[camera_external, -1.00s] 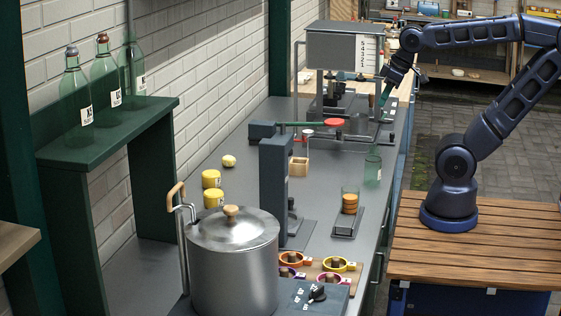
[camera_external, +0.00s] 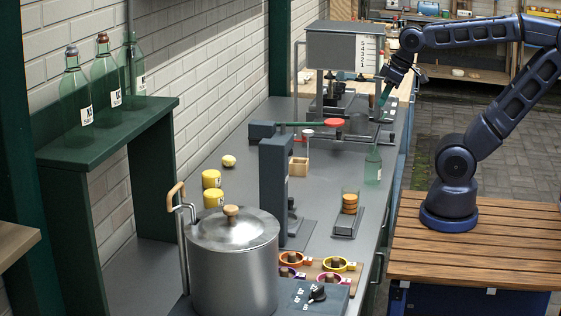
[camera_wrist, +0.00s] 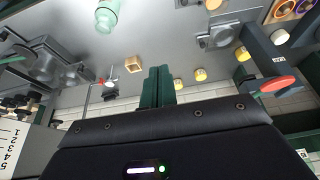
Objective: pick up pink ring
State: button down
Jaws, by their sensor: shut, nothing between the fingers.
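The pink ring (camera_external: 319,280) lies at the front right of a group of rings on a wooden board, near the front of the counter in the external view. A dark peg-like piece shows in its middle. I cannot make it out in the wrist view. My gripper (camera_external: 384,104) is far behind it, over the back right of the counter, well apart from the ring. In the wrist view my gripper's green fingers (camera_wrist: 157,75) are together with nothing between them.
Orange (camera_external: 281,259), yellow (camera_external: 346,267) and purple (camera_external: 282,274) rings sit beside it. A steel pot (camera_external: 235,270) stands left, a grey post (camera_external: 273,190) behind. A green glass bottle (camera_external: 373,170) stands at the counter's right edge.

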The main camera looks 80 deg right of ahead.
jog(key=c, duration=2.2)
grip_release()
jog(key=c, duration=1.5)
grip_release()
